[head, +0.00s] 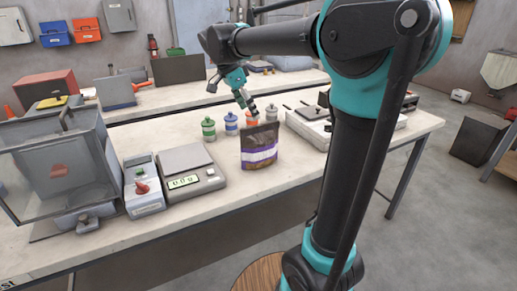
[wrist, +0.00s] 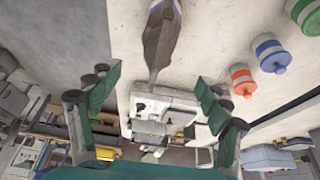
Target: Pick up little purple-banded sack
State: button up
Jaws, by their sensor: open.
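The purple-banded sack (head: 259,137) is a small dark brown pouch with a white and purple band. It stands upright on the workbench, right of the scale, in the head view. In the wrist view the sack (wrist: 162,40) shows at the top middle, seen edge-on, ahead of the fingertips. My gripper (head: 246,101) is above and slightly behind the sack in the head view, apart from it. In the wrist view my gripper (wrist: 160,76) has its two green fingers spread wide with nothing between them.
Banded bottles stand close behind the sack: green (head: 208,129), blue (head: 231,125) and orange (head: 252,118). A scale (head: 190,169) sits to the left, with a clear-sided box (head: 58,165) farther left. A flat pale machine (head: 312,128) is to the right.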

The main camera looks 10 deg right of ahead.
jog(key=x, duration=1.6)
jog(key=shift+s+a+f, duration=0.1)
jog(key=shift+s, duration=0.05)
jog(key=shift+c, duration=0.3)
jog(key=c, duration=1.7)
